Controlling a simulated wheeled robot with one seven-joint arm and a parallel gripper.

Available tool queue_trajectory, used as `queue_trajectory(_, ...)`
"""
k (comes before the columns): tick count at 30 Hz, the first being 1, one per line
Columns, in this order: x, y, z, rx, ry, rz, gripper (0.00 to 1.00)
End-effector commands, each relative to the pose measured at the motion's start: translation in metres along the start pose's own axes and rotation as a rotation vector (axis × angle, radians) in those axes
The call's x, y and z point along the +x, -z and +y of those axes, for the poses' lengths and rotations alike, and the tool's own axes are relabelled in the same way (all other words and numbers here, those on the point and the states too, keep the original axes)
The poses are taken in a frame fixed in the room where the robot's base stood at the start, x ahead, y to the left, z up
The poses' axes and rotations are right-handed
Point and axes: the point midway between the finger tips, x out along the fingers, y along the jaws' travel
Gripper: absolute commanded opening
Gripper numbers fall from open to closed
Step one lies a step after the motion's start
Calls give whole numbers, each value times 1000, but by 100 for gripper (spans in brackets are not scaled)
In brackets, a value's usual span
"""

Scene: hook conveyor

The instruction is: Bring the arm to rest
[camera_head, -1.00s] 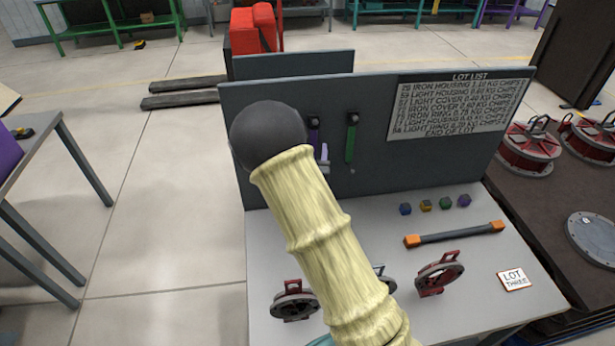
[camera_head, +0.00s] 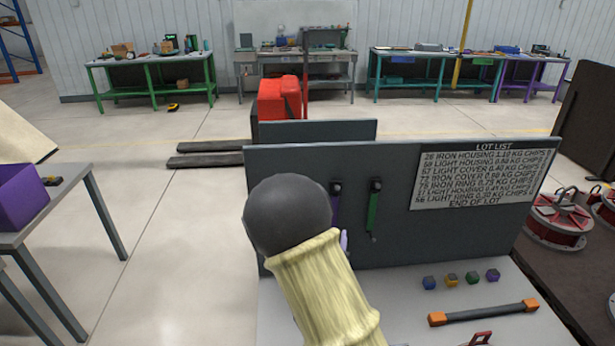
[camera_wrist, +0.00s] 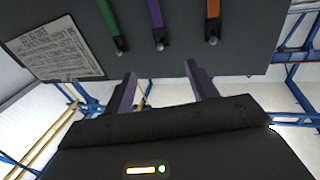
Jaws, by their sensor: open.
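My arm, in a pale yellow ribbed sleeve with a dark rounded joint, rises over the workbench (camera_head: 400,310) in the head view and hides part of the bench and its back panel. My gripper (camera_wrist: 163,88) shows in the wrist view with its two purple-grey fingers apart and nothing between them. In that view the fingers point toward the dark back panel (camera_wrist: 190,62). My gripper is mostly hidden behind the arm in the head view.
A lot list sign (camera_head: 482,173) and hanging strips, one of them green (camera_head: 373,210), are on the panel. Small coloured cubes and an orange-ended bar (camera_head: 483,313) lie on the bench. Red-and-grey round parts (camera_head: 558,218) stand at right. A table (camera_head: 62,205) stands at left; floor between is clear.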

Motion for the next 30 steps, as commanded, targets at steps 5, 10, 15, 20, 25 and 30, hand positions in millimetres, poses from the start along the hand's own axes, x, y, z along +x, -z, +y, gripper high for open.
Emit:
queue_trajectory(5, 2, -6, 7, 22, -5, -87, 58)
queue_trajectory(10, -3, -22, 19, 59, 7, -298, 58)
queue_trajectory(15, -21, -35, 28, 78, 46, -531, 58)
queue_trajectory(20, -49, -40, 37, 69, 95, -733, 58)
queue_trajectory(25, -88, -40, 51, 27, 150, -935, 58)
queue_trajectory(30, -134, -35, 70, -44, 196, -1126, 58)
